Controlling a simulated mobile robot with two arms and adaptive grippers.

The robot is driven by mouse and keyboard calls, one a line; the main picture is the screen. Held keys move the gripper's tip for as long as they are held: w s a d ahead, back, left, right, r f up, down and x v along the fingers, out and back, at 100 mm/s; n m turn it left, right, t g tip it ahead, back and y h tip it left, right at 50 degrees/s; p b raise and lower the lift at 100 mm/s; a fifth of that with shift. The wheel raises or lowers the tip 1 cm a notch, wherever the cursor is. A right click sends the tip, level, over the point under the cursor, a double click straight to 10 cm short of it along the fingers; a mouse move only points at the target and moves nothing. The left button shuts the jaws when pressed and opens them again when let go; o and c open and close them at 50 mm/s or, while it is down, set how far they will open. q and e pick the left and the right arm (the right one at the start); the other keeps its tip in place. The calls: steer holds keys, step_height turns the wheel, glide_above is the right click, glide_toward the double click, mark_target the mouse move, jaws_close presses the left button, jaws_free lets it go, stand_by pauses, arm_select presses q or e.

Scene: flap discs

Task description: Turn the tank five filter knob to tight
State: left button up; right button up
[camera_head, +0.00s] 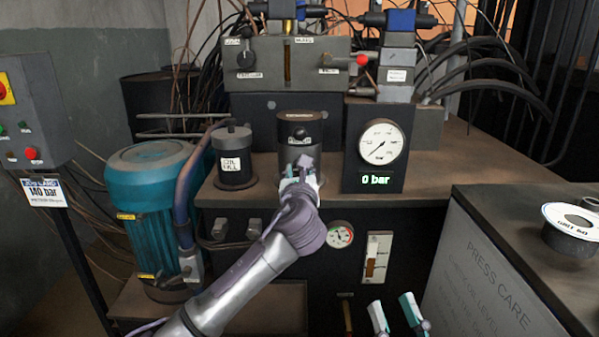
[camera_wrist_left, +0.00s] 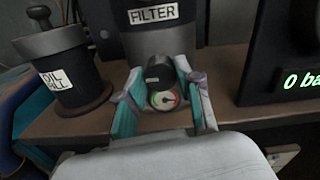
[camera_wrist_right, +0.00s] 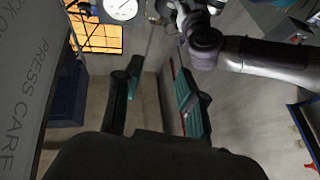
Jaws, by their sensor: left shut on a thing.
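The filter (camera_head: 303,128) is a dark cylinder at the middle of the bench. Its FILTER label shows in the left wrist view (camera_wrist_left: 153,14). Finger contact is partly hidden. My right gripper (camera_head: 397,316) is open and empty, low in front of the bench; its spread fingers show in the right wrist view (camera_wrist_right: 160,90).
An oil fill pot (camera_head: 234,160) stands left of the filter, and a pressure gauge box (camera_head: 376,150) reading 0 bar stands right. A teal motor (camera_head: 152,195) is at left.

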arm_select(q)
jaws_close()
arm_select(e)
steer(key=shift+w, duration=0.1)
step_height(320, 180, down, 14)
steer(key=s+d+g+h+p, duration=0.1)
steer(key=d+g+h+p, duration=0.25)
steer(key=g, duration=0.65)
steer(key=s+d+f+m+g+h+p, duration=0.1)
steer(key=s+d+f+g+p, duration=0.15)
steer(key=s+g, duration=0.35)
steer(key=s+d+f+g+h+p, duration=0.1)
steer(key=s+f+g+p, duration=0.25)
steer(key=s, duration=0.45)
steer(key=s+d+f+p+x, duration=0.15)
steer(key=p+x, duration=0.25)
steer(key=x, duration=0.9)
arm_select(q)
steer(key=shift+d+m+p, duration=0.1)
steer(key=shift+m+p, duration=1.85)
steer(key=shift+m, duration=1.65)
arm_select(e)
steer(key=s+f+g, duration=0.1)
steer(key=s+f, duration=0.7)
steer(key=f, duration=0.4)
